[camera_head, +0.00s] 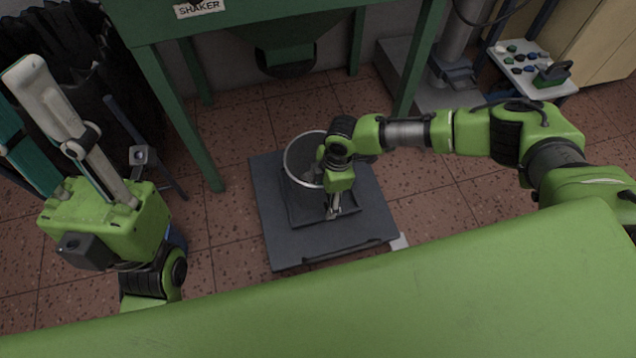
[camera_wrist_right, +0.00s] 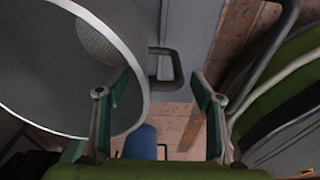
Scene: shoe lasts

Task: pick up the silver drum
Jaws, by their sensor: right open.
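The silver drum (camera_head: 298,196) is an open-topped metal cylinder standing upright on a dark grey platform (camera_head: 358,222) on the floor. My right gripper (camera_head: 333,208) is at the drum's right side and partly covers it in the head view. In the right wrist view the drum (camera_wrist_right: 42,62) fills the upper left, with its round rim and mesh-like inside showing. A grey loop handle (camera_wrist_right: 178,70) on the drum's side lies ahead between the open fingers of my right gripper (camera_wrist_right: 160,92), apart from both. My left gripper (camera_head: 42,108) is raised at the left, fingers apart, empty, far from the drum.
A green frame (camera_head: 178,110) labelled SHAKER, with a dark funnel outlet (camera_head: 285,66), stands behind the platform. Dark bags (camera_head: 80,60) are at the back left. Tiled floor right of the platform is clear.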

